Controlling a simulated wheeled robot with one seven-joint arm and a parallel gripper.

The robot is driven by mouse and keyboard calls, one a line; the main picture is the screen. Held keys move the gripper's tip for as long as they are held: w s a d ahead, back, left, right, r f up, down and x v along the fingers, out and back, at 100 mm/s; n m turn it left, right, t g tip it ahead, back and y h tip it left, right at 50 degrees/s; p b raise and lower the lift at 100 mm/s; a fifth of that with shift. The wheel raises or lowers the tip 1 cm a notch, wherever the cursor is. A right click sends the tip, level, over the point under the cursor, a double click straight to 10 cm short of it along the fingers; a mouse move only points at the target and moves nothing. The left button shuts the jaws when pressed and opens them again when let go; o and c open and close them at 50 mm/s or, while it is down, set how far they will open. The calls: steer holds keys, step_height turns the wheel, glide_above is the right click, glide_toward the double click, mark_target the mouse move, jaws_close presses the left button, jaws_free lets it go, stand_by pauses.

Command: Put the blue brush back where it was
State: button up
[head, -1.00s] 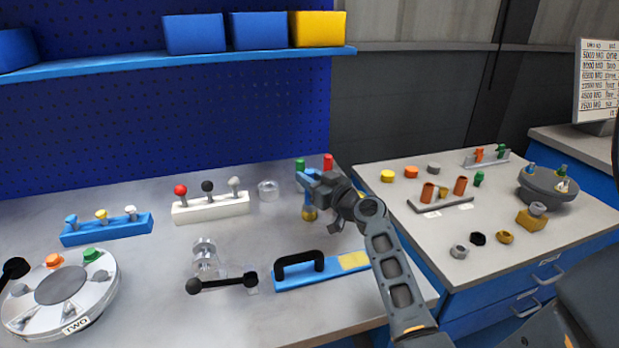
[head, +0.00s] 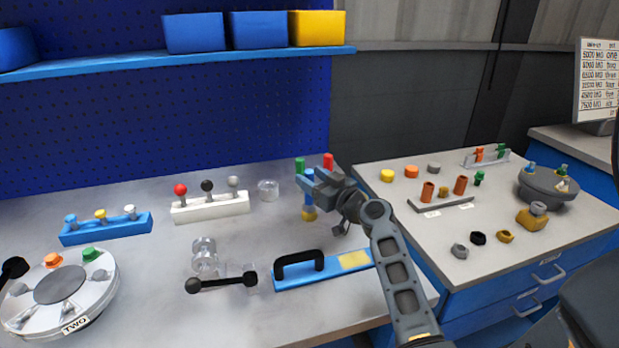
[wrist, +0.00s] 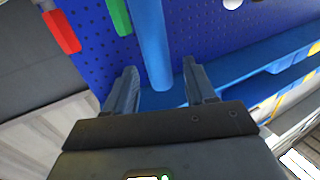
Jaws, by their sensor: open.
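The blue brush (head: 308,200) stands upright toward the back right of the left bench, with a yellow-brown piece at its lower end. My gripper (head: 312,180) is at its upper part and hides some of it. In the wrist view the blue brush (wrist: 152,40) shows as a blue cylinder whose near end lies between the open fingers of my gripper (wrist: 162,88). Gaps show on both sides. A green brush handle (head: 300,165) and a red one (head: 328,162) stand behind; the wrist view also shows the green (wrist: 120,15) and red (wrist: 62,32) handles.
A blue plate with a black handle (head: 300,262) lies in front of my gripper. A white block with knobs (head: 210,207) and a clear cup (head: 268,190) are to its left. The right bench (head: 400,195) carries several small parts across a gap.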

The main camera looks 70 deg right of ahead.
steer(key=b+v, duration=0.2)
steer(key=v, duration=0.8)
steer(key=shift+s, duration=0.2)
steer(key=shift+a, duration=0.15)
